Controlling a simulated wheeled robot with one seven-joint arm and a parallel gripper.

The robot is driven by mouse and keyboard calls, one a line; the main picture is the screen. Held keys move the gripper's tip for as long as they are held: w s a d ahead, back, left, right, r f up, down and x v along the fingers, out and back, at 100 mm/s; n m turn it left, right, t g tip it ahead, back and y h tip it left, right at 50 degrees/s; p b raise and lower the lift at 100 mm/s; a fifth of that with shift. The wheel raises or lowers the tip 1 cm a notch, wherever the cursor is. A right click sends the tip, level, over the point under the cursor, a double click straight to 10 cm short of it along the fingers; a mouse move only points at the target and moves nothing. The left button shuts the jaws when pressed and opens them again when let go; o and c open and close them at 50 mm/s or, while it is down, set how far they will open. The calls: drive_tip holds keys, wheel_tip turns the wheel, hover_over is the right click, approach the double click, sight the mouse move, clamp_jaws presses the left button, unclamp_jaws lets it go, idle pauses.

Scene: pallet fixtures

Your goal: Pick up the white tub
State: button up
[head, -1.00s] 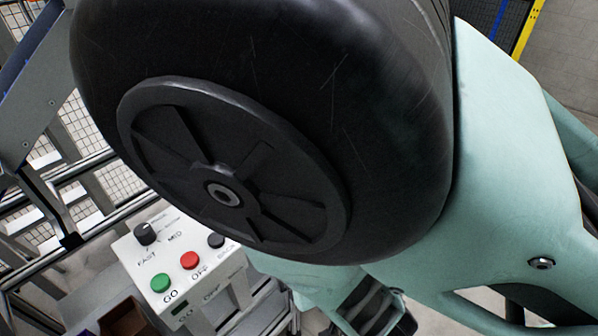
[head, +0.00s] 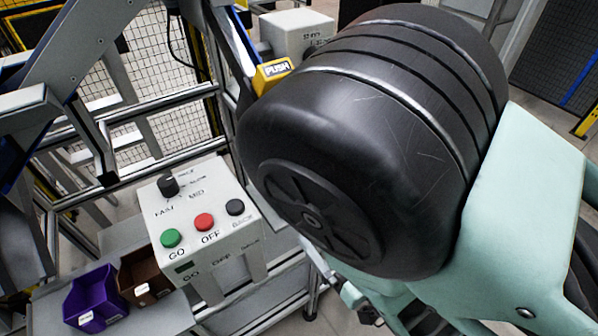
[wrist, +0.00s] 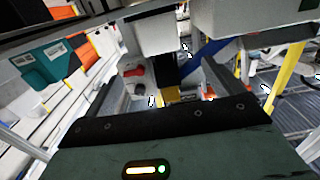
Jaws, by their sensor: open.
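No white tub shows clearly in the head view. In the wrist view a small white container (wrist: 39,108) stands on a pale surface at the left; it is too small to tell whether it is the tub. My gripper (wrist: 155,88) shows in the wrist view, with its dark body across the bottom. It is open, with nothing visible between its fingers, and apart from that container. In the head view my arm fills the right half and hides what lies behind it.
A white control box (head: 203,225) with green, red and black buttons stands left of my arm. A purple bin (head: 92,300) and a brown bin (head: 143,275) sit at lower left. A yellow PUSH block (head: 272,73) is behind. Teal and orange bins (wrist: 48,62) show in the wrist view.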

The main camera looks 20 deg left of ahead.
drive_tip(key=b+x, duration=0.5)
drive_tip(key=b, duration=0.4)
drive_tip(key=shift+f+b, duration=0.15)
drive_tip(key=shift+b, duration=0.15)
drive_tip(key=shift+b, duration=0.6)
drive_tip(key=shift+r+p+x, duration=0.1)
drive_tip(key=shift+p+x, duration=0.45)
drive_tip(key=shift+x, duration=2)
drive_tip(key=shift+r+p+x, duration=0.15)
drive_tip(key=shift+p+x, duration=0.35)
drive_tip(key=shift+x, duration=2.05)
drive_tip(key=c, duration=1.1)
